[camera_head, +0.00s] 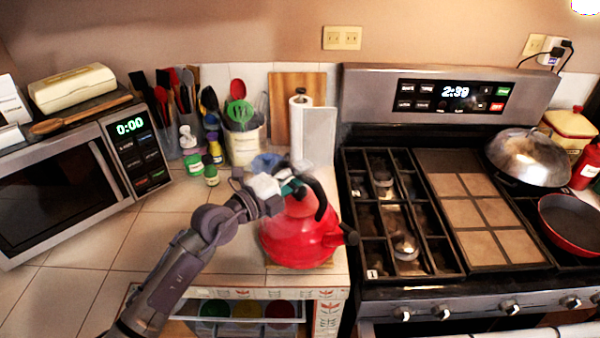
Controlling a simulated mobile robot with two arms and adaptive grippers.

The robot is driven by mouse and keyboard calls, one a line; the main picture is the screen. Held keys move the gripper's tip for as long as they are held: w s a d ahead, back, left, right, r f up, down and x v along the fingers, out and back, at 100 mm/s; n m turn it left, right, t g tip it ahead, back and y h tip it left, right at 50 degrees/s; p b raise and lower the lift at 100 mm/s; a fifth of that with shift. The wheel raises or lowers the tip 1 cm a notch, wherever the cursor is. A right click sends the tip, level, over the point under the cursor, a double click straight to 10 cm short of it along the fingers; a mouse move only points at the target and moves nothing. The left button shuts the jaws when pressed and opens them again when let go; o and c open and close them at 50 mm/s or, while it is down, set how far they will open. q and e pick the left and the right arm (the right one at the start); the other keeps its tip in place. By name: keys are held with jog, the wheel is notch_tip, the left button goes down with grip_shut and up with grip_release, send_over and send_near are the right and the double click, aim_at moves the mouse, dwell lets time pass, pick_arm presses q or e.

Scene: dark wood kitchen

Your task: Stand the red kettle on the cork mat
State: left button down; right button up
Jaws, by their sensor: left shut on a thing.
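The red kettle (290,243) is upright at the right end of the tiled counter, beside the stove. Its black handle arches over the top and its dark spout tip points right. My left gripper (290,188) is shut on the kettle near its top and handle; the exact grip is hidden. A tan edge, which looks like the cork mat (327,266), shows under the kettle's front and right side. The rest of the mat is hidden. I cannot tell whether the kettle's base touches it. My right gripper is not in view.
The stove (470,235) stands close on the right, with a covered pan (527,155) and a red pan (570,222). Behind the kettle are a paper towel roll (300,125) and a utensil crock (245,145). A microwave (60,185) stands left. The counter's front edge is near the kettle.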

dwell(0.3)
pick_arm(q)
jog(key=c, duration=0.9)
grip_release()
jog(key=shift+s+f, duration=0.15)
jog(key=shift+f, duration=0.35)
jog(key=shift+r+v, duration=0.15)
jog(key=shift+v, duration=1.85)
jog(key=shift+r+v, duration=0.15)
jog(key=shift+v, duration=1.9)
jog(key=shift+r+v, duration=0.15)
jog(key=shift+v, duration=1.85)
